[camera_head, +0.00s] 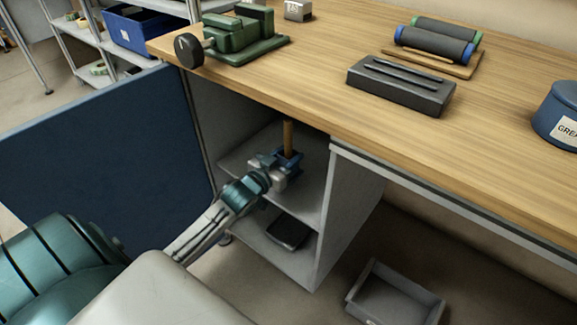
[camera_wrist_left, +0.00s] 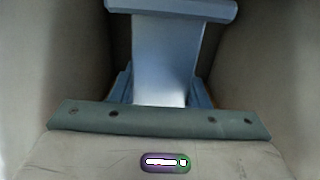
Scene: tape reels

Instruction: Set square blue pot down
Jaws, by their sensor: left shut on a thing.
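The square blue pot (camera_head: 293,159) is inside the open cabinet under the bench, at the upper shelf (camera_head: 308,197). A brown wooden handle (camera_head: 288,135) stands upright out of it. My left gripper (camera_head: 283,166) reaches into the cabinet and is shut on the pot, partly covering it. I cannot tell whether the pot's base touches the shelf. In the left wrist view the pot (camera_wrist_left: 155,50) fills the upper middle, beyond the gripper's palm, as a pale blue wall with a wider rim. My right gripper is not in view.
The cabinet's blue door (camera_head: 95,145) stands open at left. A dark tray (camera_head: 288,232) lies on the lower shelf. The wooden benchtop (camera_head: 310,75) overhangs above, with a green vise (camera_head: 240,38) and a dark grey block (camera_head: 400,86). A grey bin (camera_head: 395,290) is on the floor.

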